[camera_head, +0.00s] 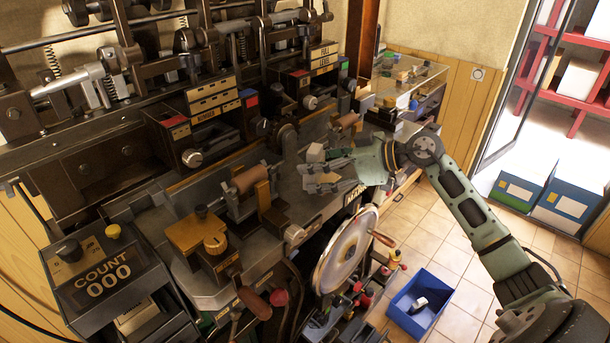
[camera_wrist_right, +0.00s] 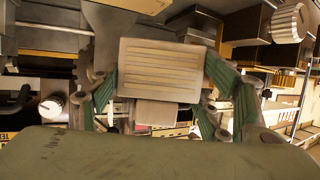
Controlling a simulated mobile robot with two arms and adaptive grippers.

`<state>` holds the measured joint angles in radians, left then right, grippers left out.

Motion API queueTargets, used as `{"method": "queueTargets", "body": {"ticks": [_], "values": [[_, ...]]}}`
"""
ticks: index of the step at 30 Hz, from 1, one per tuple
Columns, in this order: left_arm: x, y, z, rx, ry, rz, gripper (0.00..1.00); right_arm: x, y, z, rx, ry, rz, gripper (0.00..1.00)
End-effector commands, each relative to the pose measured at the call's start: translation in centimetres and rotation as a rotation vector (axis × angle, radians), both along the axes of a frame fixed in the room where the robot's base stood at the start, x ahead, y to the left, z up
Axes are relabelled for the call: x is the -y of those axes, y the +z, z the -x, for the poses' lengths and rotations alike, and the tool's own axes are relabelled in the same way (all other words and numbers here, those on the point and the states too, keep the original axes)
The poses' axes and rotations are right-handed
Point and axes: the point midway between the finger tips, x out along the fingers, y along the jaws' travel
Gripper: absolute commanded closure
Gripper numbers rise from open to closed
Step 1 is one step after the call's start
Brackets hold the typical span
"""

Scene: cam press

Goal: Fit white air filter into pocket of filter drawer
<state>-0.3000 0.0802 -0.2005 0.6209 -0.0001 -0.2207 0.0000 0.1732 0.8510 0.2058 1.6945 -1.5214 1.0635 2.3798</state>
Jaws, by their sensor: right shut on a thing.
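My right gripper (camera_head: 322,170) reaches in from the right over the machine bed. It is shut on the white air filter (camera_wrist_right: 160,70), a pale, slatted rectangular block. In the right wrist view the filter sits between the green-sided fingers, its slatted face towards the camera. My left gripper is out of view.
A tan roller (camera_head: 247,180) and a brass block (camera_head: 197,232) stand left of the gripper on the machine. A large metal wheel (camera_head: 345,252) is below the gripper.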

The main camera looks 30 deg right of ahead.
Motion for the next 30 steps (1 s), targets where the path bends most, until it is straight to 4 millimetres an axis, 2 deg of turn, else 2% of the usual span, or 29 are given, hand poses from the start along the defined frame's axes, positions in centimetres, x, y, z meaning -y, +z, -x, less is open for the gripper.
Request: {"method": "queueTargets", "body": {"ticks": [3, 9, 19, 30], "values": [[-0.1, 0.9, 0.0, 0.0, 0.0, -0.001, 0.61, -1.1, -1.0, -2.2, 0.002, 0.001, -0.005, 0.57], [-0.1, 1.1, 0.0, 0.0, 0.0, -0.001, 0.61, -1.9, -2.5, -3.9, 0.001, 0.001, -0.002, 0.57], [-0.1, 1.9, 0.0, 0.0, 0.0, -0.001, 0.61, -1.9, -6.4, -4.0, -0.001, -0.001, -0.001, 0.58], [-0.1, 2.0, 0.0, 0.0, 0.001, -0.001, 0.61, -1.9, -6.9, -4.0, -0.001, 0.0, 0.001, 0.58]]}}
